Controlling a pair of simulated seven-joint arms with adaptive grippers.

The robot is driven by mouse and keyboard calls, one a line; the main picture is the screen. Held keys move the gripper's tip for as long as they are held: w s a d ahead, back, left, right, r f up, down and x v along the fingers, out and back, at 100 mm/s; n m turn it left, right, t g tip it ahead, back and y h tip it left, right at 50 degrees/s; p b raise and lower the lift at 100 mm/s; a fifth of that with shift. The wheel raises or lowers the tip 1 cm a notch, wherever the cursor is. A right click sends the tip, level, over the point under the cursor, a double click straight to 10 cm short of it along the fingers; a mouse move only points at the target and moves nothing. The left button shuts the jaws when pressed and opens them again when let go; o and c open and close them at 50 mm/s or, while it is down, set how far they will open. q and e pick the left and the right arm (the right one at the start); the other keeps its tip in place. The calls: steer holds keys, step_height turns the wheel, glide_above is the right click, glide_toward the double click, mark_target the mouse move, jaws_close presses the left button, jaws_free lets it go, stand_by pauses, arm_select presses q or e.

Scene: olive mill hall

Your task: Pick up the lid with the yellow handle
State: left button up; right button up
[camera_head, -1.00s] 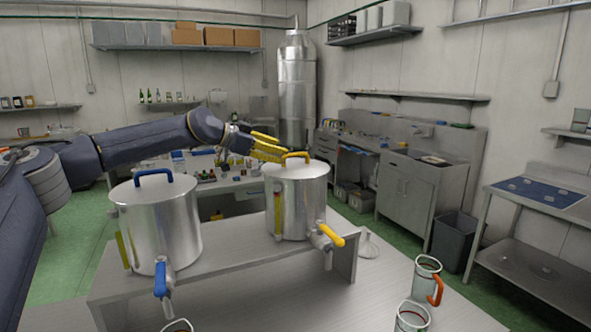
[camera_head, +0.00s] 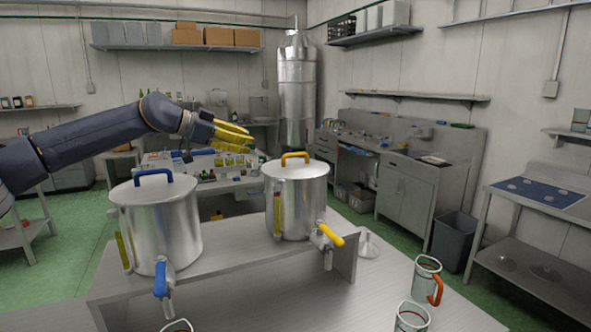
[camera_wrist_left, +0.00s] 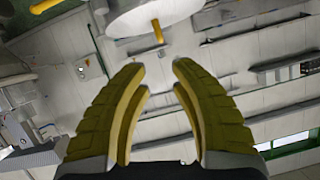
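The lid (camera_head: 283,170) with the yellow handle (camera_head: 296,156) sits on the right steel pot (camera_head: 297,208), which has a yellow tap lever. A second lid (camera_head: 150,188) with a blue handle sits on the left pot (camera_head: 160,235), which has a blue tap lever. My left gripper (camera_head: 248,139) has yellow fingers and is in the air, up and left of the yellow handle, apart from it. In the left wrist view its fingers (camera_wrist_left: 158,72) are open with nothing between them. A pale round surface with a yellow handle (camera_wrist_left: 157,31) shows beyond the fingertips. My right gripper is not in view.
Both pots stand on a raised grey bench (camera_head: 240,255). Glass mugs stand at the lower right, one with an orange handle (camera_head: 436,290). A funnel (camera_head: 369,246) lies right of the bench. A cluttered table (camera_head: 225,185) stands behind the pots.

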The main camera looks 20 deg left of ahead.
arm_select(q)
steer(key=shift+d, duration=0.1)
stand_by(0.4)
steer(key=n+g+h, duration=0.1)
steer(key=n+g, duration=0.1)
steer(key=n, duration=0.1)
glide_toward(298, 155)
steer(key=x, duration=1)
steer(key=shift+w+f, duration=0.1)
steer(key=shift+w, duration=0.3)
steer(key=shift+c, duration=0.2)
jaws_close()
stand_by(0.3)
